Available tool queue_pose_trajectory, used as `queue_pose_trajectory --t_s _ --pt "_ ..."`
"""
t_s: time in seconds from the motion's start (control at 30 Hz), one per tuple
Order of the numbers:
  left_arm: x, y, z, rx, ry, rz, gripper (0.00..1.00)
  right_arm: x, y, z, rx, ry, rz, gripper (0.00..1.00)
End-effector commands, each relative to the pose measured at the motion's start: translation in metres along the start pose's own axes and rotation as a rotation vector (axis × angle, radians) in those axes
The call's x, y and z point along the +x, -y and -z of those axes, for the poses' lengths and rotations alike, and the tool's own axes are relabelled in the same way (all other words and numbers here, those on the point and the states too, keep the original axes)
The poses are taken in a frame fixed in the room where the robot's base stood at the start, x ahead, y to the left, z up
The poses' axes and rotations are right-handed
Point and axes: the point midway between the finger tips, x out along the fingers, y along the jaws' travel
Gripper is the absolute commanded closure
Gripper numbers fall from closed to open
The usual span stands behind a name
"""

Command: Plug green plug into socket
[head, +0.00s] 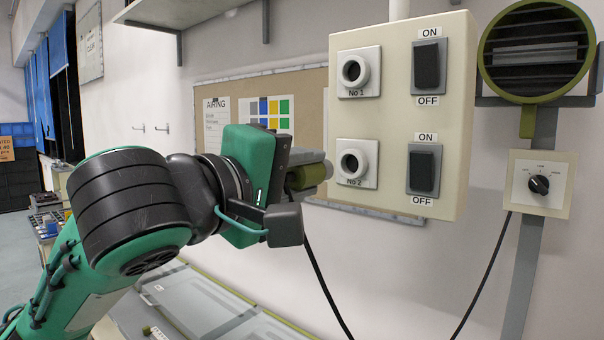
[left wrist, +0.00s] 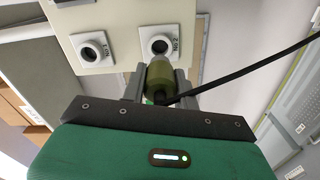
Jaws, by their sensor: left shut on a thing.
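My left gripper (head: 311,172) is shut on the olive-green plug (head: 303,178), whose black cable hangs down below it. The gripper's fingers partly hide the plug in the head view. In the left wrist view the plug (left wrist: 159,76) sits between the two fingers and points at the panel. The cream socket panel (head: 391,110) holds white round sockets No 1 (head: 353,70) and No 2 (head: 354,163). The plug is just left of socket No 2 in the head view, at about its height, and looks apart from it. In the left wrist view socket No 2 (left wrist: 158,44) lies ahead of the plug.
Two dark ON/OFF switches, the upper (head: 429,67) and the lower (head: 424,169), sit right of the sockets. A round olive fan heater (head: 536,50) and a dial box (head: 541,184) are further right. A pinboard (head: 305,98) is on the wall behind.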

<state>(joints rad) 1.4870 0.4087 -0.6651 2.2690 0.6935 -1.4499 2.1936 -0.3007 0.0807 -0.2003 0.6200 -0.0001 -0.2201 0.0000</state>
Motion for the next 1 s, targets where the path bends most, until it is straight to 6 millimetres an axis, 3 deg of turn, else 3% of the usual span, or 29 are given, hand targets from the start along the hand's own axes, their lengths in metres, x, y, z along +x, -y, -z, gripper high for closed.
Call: queue_pose_trajectory --t_s 0.3,0.7,1.0 --pt "0.0 0.001 -0.001 0.001 0.001 0.001 1.0 0.002 -0.003 -0.001 0.0 0.001 -0.003 0.64" --pt "0.037 0.0 0.0 0.0 0.001 0.0 1.0 0.002 -0.001 0.0 0.001 0.0 -0.001 0.64" --pt "0.048 0.0 0.0 0.002 0.0 0.0 1.0 0.003 0.004 0.001 0.002 -0.001 0.004 0.64"
